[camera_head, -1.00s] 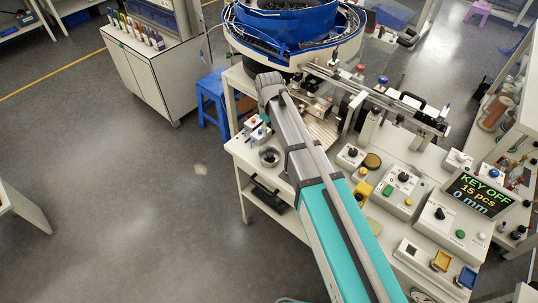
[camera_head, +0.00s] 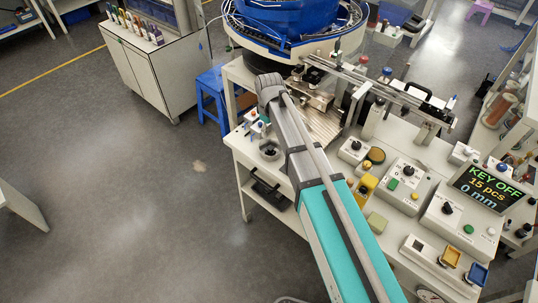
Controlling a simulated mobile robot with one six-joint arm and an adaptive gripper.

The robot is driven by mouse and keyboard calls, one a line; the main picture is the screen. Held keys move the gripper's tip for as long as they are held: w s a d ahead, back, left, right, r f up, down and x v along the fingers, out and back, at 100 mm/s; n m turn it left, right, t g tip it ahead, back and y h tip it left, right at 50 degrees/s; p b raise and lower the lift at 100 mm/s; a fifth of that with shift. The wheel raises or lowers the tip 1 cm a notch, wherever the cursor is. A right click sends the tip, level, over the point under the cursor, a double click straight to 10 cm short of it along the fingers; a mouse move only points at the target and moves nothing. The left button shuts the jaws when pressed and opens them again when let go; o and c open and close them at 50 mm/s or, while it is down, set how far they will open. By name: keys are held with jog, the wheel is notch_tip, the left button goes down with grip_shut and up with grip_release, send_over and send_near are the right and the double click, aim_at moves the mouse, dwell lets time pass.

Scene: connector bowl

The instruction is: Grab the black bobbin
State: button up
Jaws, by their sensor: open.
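I cannot single out a black bobbin for certain. Several black knobs and small dark parts also show on the bench. My arm reaches from the bottom of the picture up to its elbow near the blue feeder bowl (camera_head: 285,18). My gripper is not in view; the elbow and arm links may hide it.
A metal feed rail (camera_head: 385,88) runs right from the bowl. Control boxes (camera_head: 405,185) and a display (camera_head: 489,190) reading KEY OFF fill the bench's right side. A blue stool (camera_head: 212,95) stands behind the bench. The floor at left is open.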

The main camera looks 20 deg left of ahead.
jog(key=b, duration=0.4)
send_over(271, 147)
jog(key=shift+a+f, duration=0.2)
jog(key=shift+f, duration=0.85)
jog(key=shift+a+f, duration=0.15)
jog(key=shift+f, duration=0.9)
jog(key=f+b, duration=0.3)
jog(key=shift+s+d+f, duration=0.1)
jog(key=shift+d+f, duration=0.05)
jog(key=shift+d, duration=0.15)
jog(key=shift+f+b, duration=0.9)
jog(key=shift+f, duration=0.05)
jog(key=c, duration=0.6)
